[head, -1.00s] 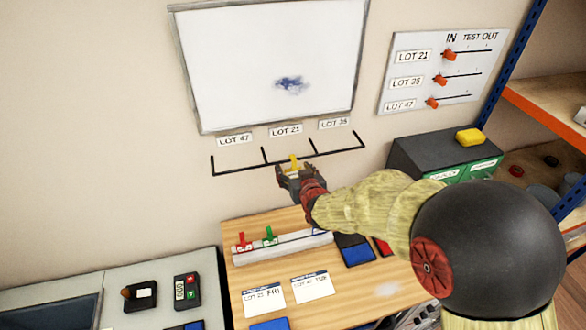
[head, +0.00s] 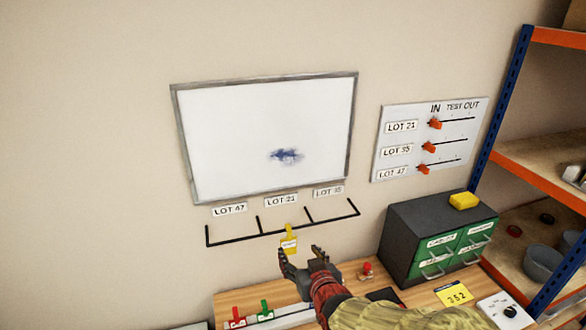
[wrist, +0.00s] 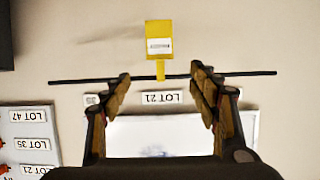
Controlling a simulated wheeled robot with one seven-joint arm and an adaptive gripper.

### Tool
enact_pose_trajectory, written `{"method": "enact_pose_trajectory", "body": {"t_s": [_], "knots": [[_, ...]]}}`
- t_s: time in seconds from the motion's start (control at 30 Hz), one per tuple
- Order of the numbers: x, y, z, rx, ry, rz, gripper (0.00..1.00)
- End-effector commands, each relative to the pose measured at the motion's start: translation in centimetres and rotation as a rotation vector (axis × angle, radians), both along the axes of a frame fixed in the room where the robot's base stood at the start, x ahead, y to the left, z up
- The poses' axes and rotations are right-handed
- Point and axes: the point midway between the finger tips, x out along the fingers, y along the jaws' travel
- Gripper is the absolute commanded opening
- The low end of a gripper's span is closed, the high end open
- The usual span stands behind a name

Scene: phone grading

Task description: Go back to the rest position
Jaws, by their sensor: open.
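My gripper (head: 304,264) is open and empty in front of the wall, just below and to the right of a yellow tag (head: 289,241). The yellow tag hangs on the black rail (head: 232,240) under the LOT 21 label (head: 281,201). In the wrist view the yellow tag (wrist: 159,42) shows beyond the gap between the open fingers (wrist: 162,92), apart from them, and the picture is upside down.
A whiteboard (head: 265,125) with a blue smudge is above the rail. Red (head: 236,318) and green (head: 265,308) tags stand on the bench (head: 228,296). A green-drawered cabinet (head: 400,225) with a yellow block (head: 464,200) and a shelf rack (head: 510,90) are right.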

Motion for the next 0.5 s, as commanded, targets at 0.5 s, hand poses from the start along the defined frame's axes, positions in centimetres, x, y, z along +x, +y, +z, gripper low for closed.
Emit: {"method": "enact_pose_trajectory", "body": {"t_s": [0.5], "knots": [[-14.6,-5.6,-8.3,-0.169,0.644,-0.019,0.60]]}}
